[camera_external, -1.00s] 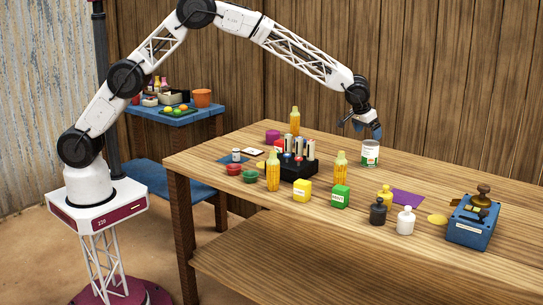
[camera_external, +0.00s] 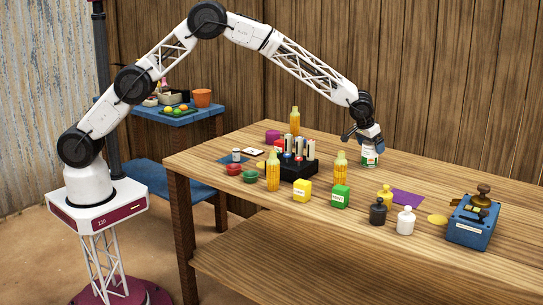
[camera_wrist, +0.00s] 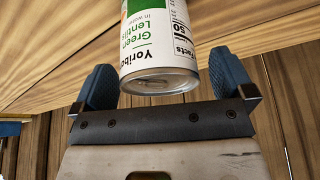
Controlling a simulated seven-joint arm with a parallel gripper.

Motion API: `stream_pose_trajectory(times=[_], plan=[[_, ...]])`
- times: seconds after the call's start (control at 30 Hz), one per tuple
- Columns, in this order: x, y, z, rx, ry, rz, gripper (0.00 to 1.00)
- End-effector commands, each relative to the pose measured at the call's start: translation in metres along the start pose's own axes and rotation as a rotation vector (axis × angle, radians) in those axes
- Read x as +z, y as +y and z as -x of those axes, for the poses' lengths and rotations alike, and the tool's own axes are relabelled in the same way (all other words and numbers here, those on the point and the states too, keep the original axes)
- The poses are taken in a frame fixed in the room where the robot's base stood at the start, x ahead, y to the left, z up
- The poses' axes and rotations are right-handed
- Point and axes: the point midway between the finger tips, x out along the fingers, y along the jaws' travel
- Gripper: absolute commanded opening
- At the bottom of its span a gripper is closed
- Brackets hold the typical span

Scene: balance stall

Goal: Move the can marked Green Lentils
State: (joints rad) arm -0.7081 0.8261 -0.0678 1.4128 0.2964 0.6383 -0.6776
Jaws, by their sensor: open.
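The Green Lentils can (camera_external: 370,160) stands upright on the wooden table towards the back right, with a white and green label. In the wrist view the can (camera_wrist: 157,40) shows its label text and its metal end. My gripper (camera_external: 368,146) is over the can in the external view and hides its upper part. In the wrist view my gripper (camera_wrist: 163,88) is open, with one blue finger on each side of the can's near end. Gaps show between the fingers and the can.
A yellow bottle (camera_external: 341,168) and a black rack (camera_external: 299,168) of tubes stand left of the can. A purple mat (camera_external: 407,197) lies to its front right. Small weights (camera_external: 378,211) and a blue box (camera_external: 473,222) are farther right. The table (camera_external: 450,180) behind these is clear.

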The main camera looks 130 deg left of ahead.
Motion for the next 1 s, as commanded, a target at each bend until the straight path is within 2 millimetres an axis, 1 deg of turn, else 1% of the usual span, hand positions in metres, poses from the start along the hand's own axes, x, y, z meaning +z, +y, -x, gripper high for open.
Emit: stream_pose_trajectory(times=[0.2,0.57,0.6,0.67,0.9,1.0], plan=[[-0.0005,0.0001,-0.0110,0.001,0.001,0.000,1.00],[-0.0006,0.0001,-0.0130,0.001,0.002,0.001,1.00],[-0.0006,0.0001,-0.0129,0.001,0.002,0.001,0.97],[-0.0006,0.0001,-0.0129,0.001,0.002,0.001,0.88],[-0.0006,0.0001,-0.0129,0.001,0.002,0.001,0.51],[-0.0006,0.0001,-0.0128,0.001,0.002,0.001,0.37]])
